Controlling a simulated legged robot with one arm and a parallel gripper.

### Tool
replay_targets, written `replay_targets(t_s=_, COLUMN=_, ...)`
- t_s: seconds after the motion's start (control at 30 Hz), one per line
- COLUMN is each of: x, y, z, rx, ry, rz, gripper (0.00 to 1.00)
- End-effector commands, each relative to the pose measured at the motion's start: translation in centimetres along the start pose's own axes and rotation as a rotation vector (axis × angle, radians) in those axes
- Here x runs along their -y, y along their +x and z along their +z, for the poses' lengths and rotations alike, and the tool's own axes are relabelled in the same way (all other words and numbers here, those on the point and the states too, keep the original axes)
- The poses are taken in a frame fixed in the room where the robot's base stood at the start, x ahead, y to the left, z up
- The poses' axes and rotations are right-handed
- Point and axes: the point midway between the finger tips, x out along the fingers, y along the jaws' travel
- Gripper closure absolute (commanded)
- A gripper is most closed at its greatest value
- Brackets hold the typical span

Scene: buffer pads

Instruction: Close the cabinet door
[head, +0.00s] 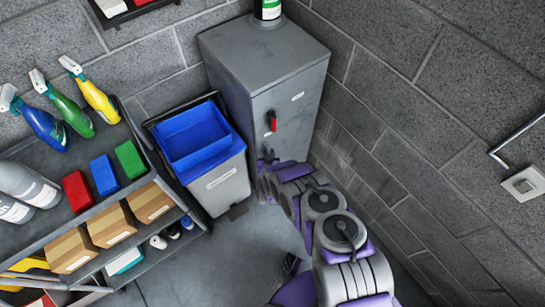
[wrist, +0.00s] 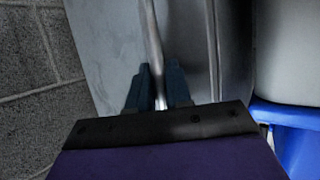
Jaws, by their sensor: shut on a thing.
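The grey metal cabinet (head: 270,70) stands in the corner against the block walls. Its front door (head: 296,112) carries a red handle (head: 272,121) and a small white label. The door looks flush or nearly flush with the cabinet, and I cannot tell whether a gap remains. My gripper (head: 268,157) is low at the cabinet front, below the red handle, partly hidden by my arm. In the wrist view my gripper (wrist: 160,88) has its dark fingers on both sides of a thin, light upright strip (wrist: 152,40), seemingly part of the cabinet door. The exact contact is dim.
A grey bin (head: 220,186) with a blue tray (head: 192,136) stands close left of the cabinet. A shelf unit (head: 95,222) with spray bottles, coloured blocks and cardboard boxes is farther left. A block wall runs close on the right. Some floor (head: 215,270) is clear in front.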

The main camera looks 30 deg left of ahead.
Motion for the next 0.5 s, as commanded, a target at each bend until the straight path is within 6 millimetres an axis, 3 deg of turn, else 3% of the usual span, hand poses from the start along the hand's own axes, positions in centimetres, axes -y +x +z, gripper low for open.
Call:
replay_targets(t_s=0.03, x=1.09, y=0.20, z=-0.80, rx=-0.017, ry=-0.013, rz=-0.024, gripper=1.00)
replay_targets(t_s=0.37, x=1.10, y=0.24, z=-1.01, rx=-0.022, ry=-0.012, rz=-0.023, gripper=1.00)
replay_targets(t_s=0.4, x=1.12, y=0.25, z=-1.02, rx=-0.022, ry=-0.012, rz=-0.023, gripper=0.77)
replay_targets(t_s=0.5, x=1.13, y=0.31, z=-1.08, rx=-0.024, ry=-0.011, rz=-0.023, gripper=0.75)
